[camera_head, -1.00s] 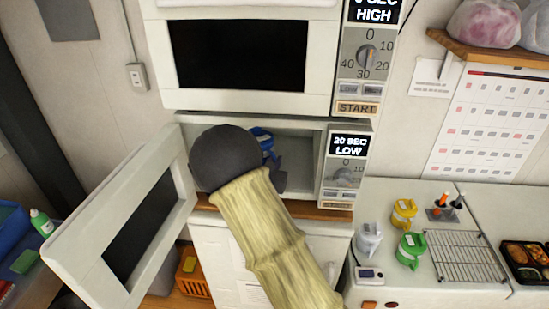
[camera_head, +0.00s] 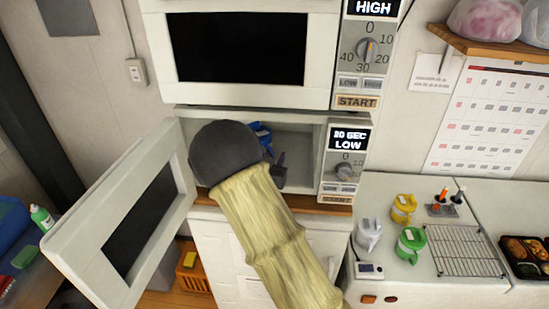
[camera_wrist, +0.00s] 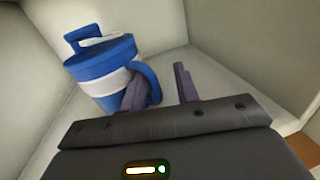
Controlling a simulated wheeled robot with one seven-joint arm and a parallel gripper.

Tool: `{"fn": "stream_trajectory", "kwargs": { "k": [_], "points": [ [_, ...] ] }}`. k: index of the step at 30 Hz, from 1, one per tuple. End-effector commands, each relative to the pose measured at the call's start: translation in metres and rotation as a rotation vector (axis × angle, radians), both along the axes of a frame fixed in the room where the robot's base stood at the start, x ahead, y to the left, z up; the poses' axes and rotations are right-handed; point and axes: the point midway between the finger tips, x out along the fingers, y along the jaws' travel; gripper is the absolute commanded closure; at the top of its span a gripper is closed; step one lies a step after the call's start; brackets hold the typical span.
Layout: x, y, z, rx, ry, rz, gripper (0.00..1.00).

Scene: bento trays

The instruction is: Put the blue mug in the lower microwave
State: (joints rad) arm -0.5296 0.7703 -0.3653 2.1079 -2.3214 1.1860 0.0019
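The blue mug (camera_wrist: 96,68), with a white band, stands upright on the floor of the open lower microwave (camera_head: 300,150). It shows partly in the head view (camera_head: 262,134), behind my arm. In the wrist view my gripper (camera_wrist: 161,84) is inside the microwave with its two dark fingers apart. The left finger overlaps the mug's handle, and the right finger is clear of it. I cannot tell whether the left finger touches the handle. In the head view my gripper (camera_head: 279,168) is mostly hidden by my wrist.
The lower microwave's door (camera_head: 70,240) hangs wide open to the left. The upper microwave (camera_head: 240,98) is shut. On the right counter stand a yellow mug (camera_head: 403,208), a green mug (camera_head: 410,244), a white mug (camera_head: 368,234) and a wire rack (camera_head: 465,252).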

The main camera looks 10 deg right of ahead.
Motion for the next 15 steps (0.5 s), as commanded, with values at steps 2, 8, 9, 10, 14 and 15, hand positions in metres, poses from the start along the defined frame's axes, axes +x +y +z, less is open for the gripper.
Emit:
{"fn": "stream_trajectory", "kwargs": {
  "k": [2,8,9,10,14,15],
  "points": [
    [0.0,0.0,0.003,0.0,0.0,0.0,0.69],
    [-0.019,0.012,-0.001,0.001,-0.001,0.003,0.69],
    [-0.026,0.016,-0.001,0.001,-0.001,0.004,0.69],
    [-0.031,0.019,-0.002,0.002,0.0,0.004,0.69],
    [-0.054,0.032,-0.002,0.002,0.0,0.004,0.69],
    [-0.061,0.036,-0.001,0.003,-0.002,0.005,0.69]
  ]
}}
